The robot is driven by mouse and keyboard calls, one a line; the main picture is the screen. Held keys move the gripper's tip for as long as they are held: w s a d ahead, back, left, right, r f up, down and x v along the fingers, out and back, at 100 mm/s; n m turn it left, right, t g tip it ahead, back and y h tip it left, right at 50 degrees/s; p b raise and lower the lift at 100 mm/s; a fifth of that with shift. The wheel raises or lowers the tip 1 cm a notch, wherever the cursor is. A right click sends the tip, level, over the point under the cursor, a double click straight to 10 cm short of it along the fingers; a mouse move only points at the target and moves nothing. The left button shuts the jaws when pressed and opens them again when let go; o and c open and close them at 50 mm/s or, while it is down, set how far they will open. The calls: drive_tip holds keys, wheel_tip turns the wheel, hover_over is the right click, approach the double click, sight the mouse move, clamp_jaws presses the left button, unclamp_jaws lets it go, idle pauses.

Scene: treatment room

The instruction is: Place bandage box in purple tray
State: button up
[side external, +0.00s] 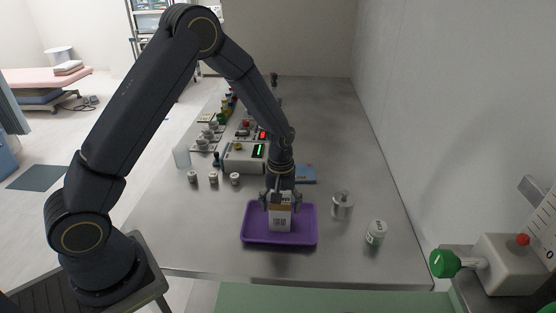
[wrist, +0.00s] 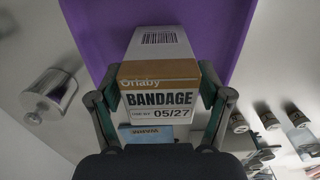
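The bandage box (side external: 280,218) is white with a brown-orange band and stands roughly upright within the outline of the purple tray (side external: 250,238). My gripper (side external: 280,204) points down with one finger on each side of the box. In the wrist view the box (wrist: 158,98) shows its "BANDAGE" label between the two fingers (wrist: 159,82), which appear to press on its sides. The purple tray (wrist: 92,30) lies beyond the box there. Whether the box's base touches the tray floor cannot be told.
A device with a green display (side external: 244,157) and a blue box (side external: 305,174) are behind.

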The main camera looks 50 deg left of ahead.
drive_tip(key=shift+r, duration=0.1)
wheel_tip(320, 180, up, 12)
drive_tip(key=shift+r, duration=0.15)
drive_tip(key=s+r+m+t, duration=0.2)
drive_tip(key=s+r+m, duration=0.2)
drive_tip(key=s+r, duration=0.55)
drive_tip(key=s+r+m+t, duration=0.1)
drive_tip(key=s, duration=0.2)
drive_tip(key=s+r+m+t, duration=0.1)
drive_tip(key=s+r+m, duration=0.1)
drive_tip(key=s, duration=0.2)
drive_tip(key=s+r+m+t, duration=0.1)
drive_tip(key=s+m, duration=0.1)
drive_tip(key=s, duration=0.2)
drive_tip(key=shift+s+d+r+t, duration=0.15)
drive_tip(key=shift+d+r+t, duration=0.1)
drive_tip(key=shift+r+t, duration=0.1)
